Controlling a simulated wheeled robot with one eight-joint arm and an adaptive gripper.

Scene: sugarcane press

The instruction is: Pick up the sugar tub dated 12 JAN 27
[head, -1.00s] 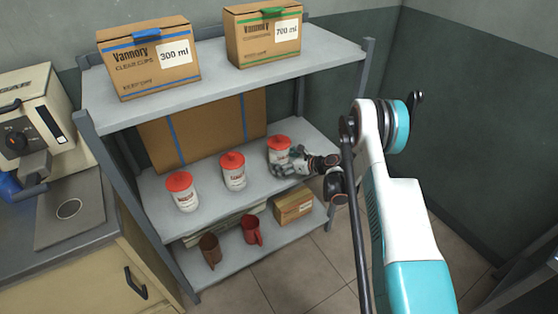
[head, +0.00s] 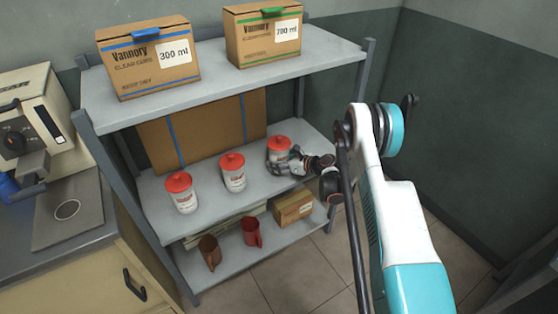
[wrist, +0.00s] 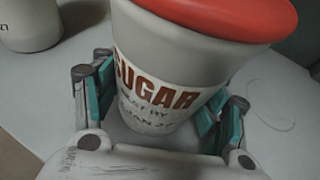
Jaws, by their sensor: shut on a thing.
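Three white tubs with red lids stand on the middle shelf: the left one (head: 182,195), the middle one (head: 233,175) and the right one (head: 280,144). My gripper (head: 289,165) is at the right tub, with its fingers low around the body. In the wrist view the held tub (wrist: 175,62) reads SUGAR, with smaller print below that ends in what looks like "JAN 27"; the day is not clear. My gripper (wrist: 158,100) has a finger on each side of this tub and is shut on it. The tub appears to rest on the shelf.
Another tub (wrist: 30,25) stands at the upper left in the wrist view. The upper shelf (head: 215,82) with two cartons lies above the tubs. A shelf post (head: 362,75) stands close to my arm. Mugs and a small box (head: 293,208) sit below.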

